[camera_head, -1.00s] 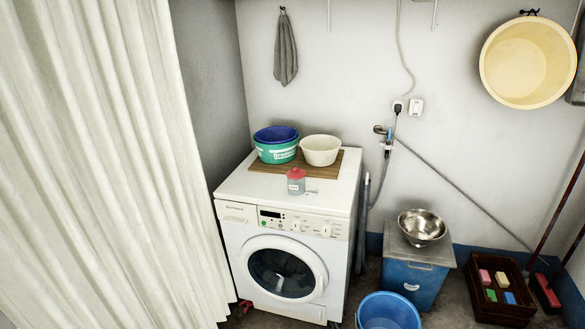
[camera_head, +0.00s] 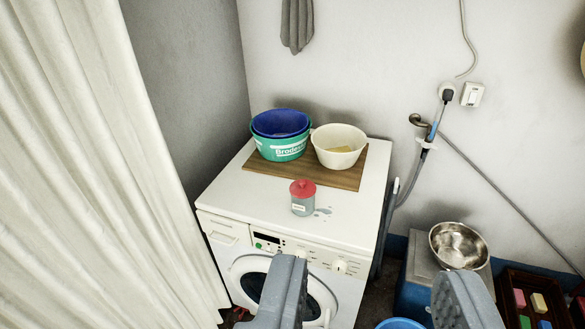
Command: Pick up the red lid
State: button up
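The red lid (camera_head: 302,188) sits on a small grey jar (camera_head: 302,206) with a pale label. The jar stands upright on the white top of the washing machine (camera_head: 240,203), near its front edge. My gripper (camera_head: 371,290) shows at the bottom of the view, with its two grey fingers wide apart. The gripper is in front of the machine, apart from the jar and lid.
Behind the jar, a wooden board (camera_head: 345,178) bears a green tub (camera_head: 281,149) with a blue basin (camera_head: 281,122) in it, and a cream bowl (camera_head: 339,146). A white curtain (camera_head: 90,170) hangs at left. A steel bowl (camera_head: 458,246) stands at right.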

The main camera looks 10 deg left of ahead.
aim_at(301, 188)
jog(key=u, duration=0.1)
jog(key=i, duration=1.1)
jog(key=u, duration=0.15)
